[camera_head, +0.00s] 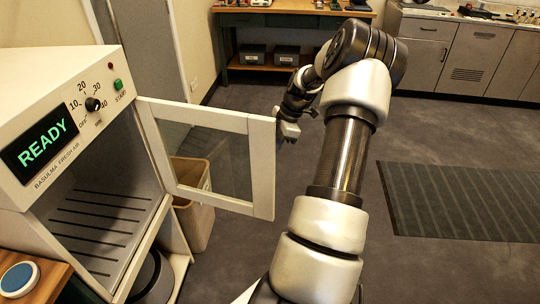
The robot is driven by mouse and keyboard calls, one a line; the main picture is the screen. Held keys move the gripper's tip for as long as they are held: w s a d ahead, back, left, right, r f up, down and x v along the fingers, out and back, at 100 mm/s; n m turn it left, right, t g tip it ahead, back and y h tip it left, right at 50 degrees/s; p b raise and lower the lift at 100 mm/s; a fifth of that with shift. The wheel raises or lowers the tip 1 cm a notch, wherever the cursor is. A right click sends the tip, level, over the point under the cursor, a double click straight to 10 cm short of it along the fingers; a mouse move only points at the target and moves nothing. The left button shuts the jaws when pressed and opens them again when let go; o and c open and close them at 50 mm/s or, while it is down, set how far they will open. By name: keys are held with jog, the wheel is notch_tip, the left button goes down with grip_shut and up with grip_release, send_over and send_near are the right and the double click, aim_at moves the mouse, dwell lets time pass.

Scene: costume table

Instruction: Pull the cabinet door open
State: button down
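The white cabinet (82,130) stands at the left with a slatted shelf inside. Its glass-paned, white-framed door (262,168) is swung out wide to the right, so the interior shows. My gripper (288,132) is at the door's free edge, near its upper right corner. The fingertips are small and partly hidden behind my arm and the door edge. I cannot tell whether they touch the door or hold a handle. No handle is clearly visible.
A beige bin (192,205) stands behind the door. A wooden table corner with a blue-topped round object (18,278) is at the lower left. A dark striped mat (460,200) lies on the right. Workbench (290,8) and grey cabinets (470,55) line the back. The floor between is clear.

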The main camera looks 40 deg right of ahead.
jog(key=shift+w, duration=0.25)
jog(key=shift+a, duration=0.1)
jog(key=c, duration=1.9)
grip_release()
jog(key=shift+o, duration=0.4)
jog(key=p+v, duration=0.2)
jog(key=v, duration=1.5)
jog(key=shift+r, duration=0.25)
